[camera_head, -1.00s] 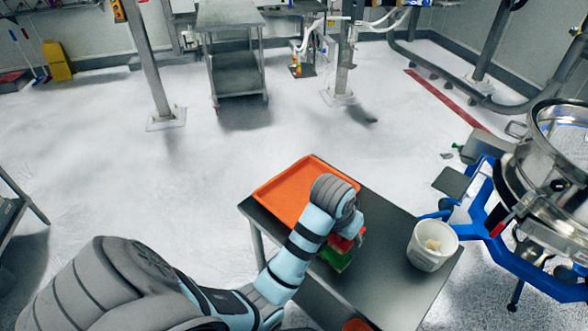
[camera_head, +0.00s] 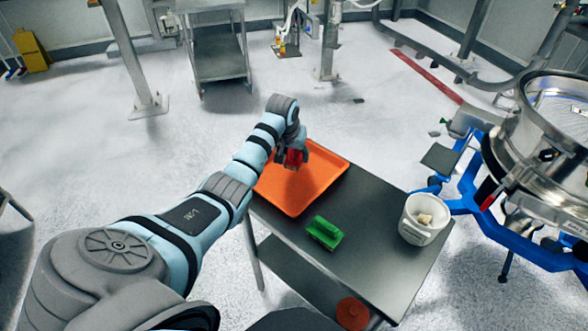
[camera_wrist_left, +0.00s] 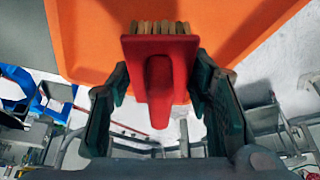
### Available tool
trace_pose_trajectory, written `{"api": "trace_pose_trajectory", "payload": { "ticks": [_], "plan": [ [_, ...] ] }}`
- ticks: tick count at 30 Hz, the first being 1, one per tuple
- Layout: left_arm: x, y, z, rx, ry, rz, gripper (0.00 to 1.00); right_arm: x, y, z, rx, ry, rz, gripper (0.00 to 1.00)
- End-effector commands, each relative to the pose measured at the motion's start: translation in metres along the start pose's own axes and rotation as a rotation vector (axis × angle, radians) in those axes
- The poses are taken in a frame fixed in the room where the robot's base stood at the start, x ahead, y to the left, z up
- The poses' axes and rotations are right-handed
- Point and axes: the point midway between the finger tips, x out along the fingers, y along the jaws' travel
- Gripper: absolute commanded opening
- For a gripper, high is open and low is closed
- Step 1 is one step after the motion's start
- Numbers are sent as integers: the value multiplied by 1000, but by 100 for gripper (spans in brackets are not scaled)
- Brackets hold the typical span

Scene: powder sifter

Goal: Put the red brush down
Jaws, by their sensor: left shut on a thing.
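The red brush (camera_head: 293,158) is held in my left gripper (camera_head: 297,151), over the orange tray (camera_head: 322,191) on the table. In the left wrist view the red brush (camera_wrist_left: 160,78) sits between the two dark fingers of the left gripper (camera_wrist_left: 160,92), its tan bristles pointing toward the orange tray (camera_wrist_left: 230,25). I cannot tell whether the bristles touch the tray. My right gripper is not in view.
A white bucket (camera_head: 423,218) with pale pieces inside stands at the table's right. A steel sifter (camera_head: 550,130) on a blue frame (camera_head: 500,232) stands further right.

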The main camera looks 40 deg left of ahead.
Motion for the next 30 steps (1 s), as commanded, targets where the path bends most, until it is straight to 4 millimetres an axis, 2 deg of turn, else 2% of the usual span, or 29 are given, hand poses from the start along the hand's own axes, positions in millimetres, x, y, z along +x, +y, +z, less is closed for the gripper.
{"api": "trace_pose_trajectory", "payload": {
  "ticks": [9, 19, 20, 22, 23, 30],
  "plan": [
    [52, 1, 22, 2, 0, 0, 20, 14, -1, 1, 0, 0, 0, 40],
    [56, 1, 23, 2, 1, 0, 20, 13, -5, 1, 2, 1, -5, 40],
    [56, 1, 23, 2, 1, 0, 51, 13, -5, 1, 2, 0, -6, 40],
    [56, 1, 23, 2, 1, 0, 62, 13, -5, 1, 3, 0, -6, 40],
    [56, 1, 23, 2, 1, 0, 66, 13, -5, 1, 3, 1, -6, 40],
    [55, 1, 23, 2, 0, 0, 66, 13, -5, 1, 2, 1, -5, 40]
  ]
}}
